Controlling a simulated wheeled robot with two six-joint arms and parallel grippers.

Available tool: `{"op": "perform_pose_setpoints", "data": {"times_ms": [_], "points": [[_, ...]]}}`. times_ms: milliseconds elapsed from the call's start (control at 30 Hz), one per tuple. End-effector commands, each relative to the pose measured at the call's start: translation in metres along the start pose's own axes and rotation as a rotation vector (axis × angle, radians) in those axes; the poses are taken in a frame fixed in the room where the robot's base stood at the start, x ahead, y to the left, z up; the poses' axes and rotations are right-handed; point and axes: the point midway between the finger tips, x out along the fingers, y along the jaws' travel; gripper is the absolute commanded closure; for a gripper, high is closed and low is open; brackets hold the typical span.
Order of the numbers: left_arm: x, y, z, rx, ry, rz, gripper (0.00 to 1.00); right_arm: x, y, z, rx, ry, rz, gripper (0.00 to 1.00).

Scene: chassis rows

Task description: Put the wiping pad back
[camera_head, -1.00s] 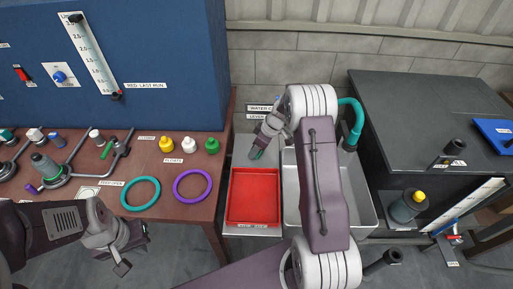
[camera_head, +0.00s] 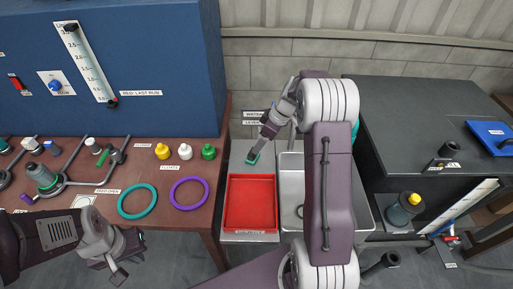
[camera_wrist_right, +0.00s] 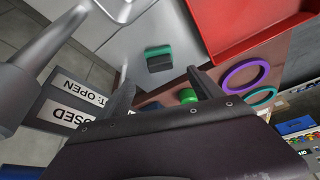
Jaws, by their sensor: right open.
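The wiping pad looks like a small block with a green layer and a dark grey layer. It lies on the light grey counter behind the red tray, in the head view (camera_head: 252,159) and in the right wrist view (camera_wrist_right: 158,60). My right gripper (camera_head: 259,148) is over the pad. In the wrist view its two fingers (camera_wrist_right: 160,75) stand apart, with the pad beyond and between their tips; I see no grip on it. The red tray (camera_head: 226,205) is empty. My left gripper (camera_head: 127,258) hangs in front of the brown table, its fingers apart and empty.
A metal sink (camera_head: 291,165) is right of the red tray, partly hidden by my right arm. The brown table (camera_head: 185,220) holds a teal ring (camera_head: 122,205), a purple ring (camera_head: 173,198) and several bottles. A dark bench (camera_head: 410,110) stands at the right.

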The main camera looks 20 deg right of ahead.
Motion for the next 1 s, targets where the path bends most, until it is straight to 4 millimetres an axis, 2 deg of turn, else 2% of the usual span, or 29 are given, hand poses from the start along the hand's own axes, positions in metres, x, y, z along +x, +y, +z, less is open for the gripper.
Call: {"op": "perform_pose_setpoints", "data": {"times_ms": [33,133,267,333,367,467,500,600,700,833,1000], "points": [[-0.001,0.0,0.0,0.0,0.0,0.0,1.0,-0.008,0.001,0.0,0.001,0.001,0.002,0.24],[-0.001,0.0,0.0,0.0,0.0,0.0,1.0,-0.017,0.0,0.0,0.001,0.001,0.001,0.24],[-0.001,0.0,0.0,0.0,0.0,0.0,1.0,-0.019,0.0,0.0,0.002,-0.001,0.0,0.24],[-0.001,0.0,0.0,0.0,0.0,0.0,1.0,-0.018,-0.009,0.0,0.025,-0.015,-0.004,0.24],[-0.001,0.0,0.0,0.0,0.0,0.0,1.0,-0.018,-0.018,0.0,0.051,-0.028,-0.006,0.24],[-0.001,0.0,0.0,0.0,0.0,0.0,1.0,-0.015,-0.073,0.009,0.214,-0.118,0.001,0.24],[-0.001,0.0,0.0,0.0,0.0,0.0,1.0,-0.015,-0.101,0.017,0.296,-0.157,0.016,0.24],[-0.001,0.0,0.0,0.0,0.0,0.0,1.0,-0.016,-0.16,0.043,0.48,-0.227,0.074,0.24],[-0.001,0.0,0.0,0.0,0.0,0.0,1.0,-0.018,-0.202,0.07,0.616,-0.258,0.127,0.24],[-0.001,0.0,0.0,0.0,0.0,0.0,1.0,-0.02,-0.228,0.09,0.712,-0.267,0.163,0.24],[-0.001,0.0,0.0,0.0,0.0,0.0,1.0,-0.02,-0.232,0.094,0.734,-0.269,0.17,0.24]]}}
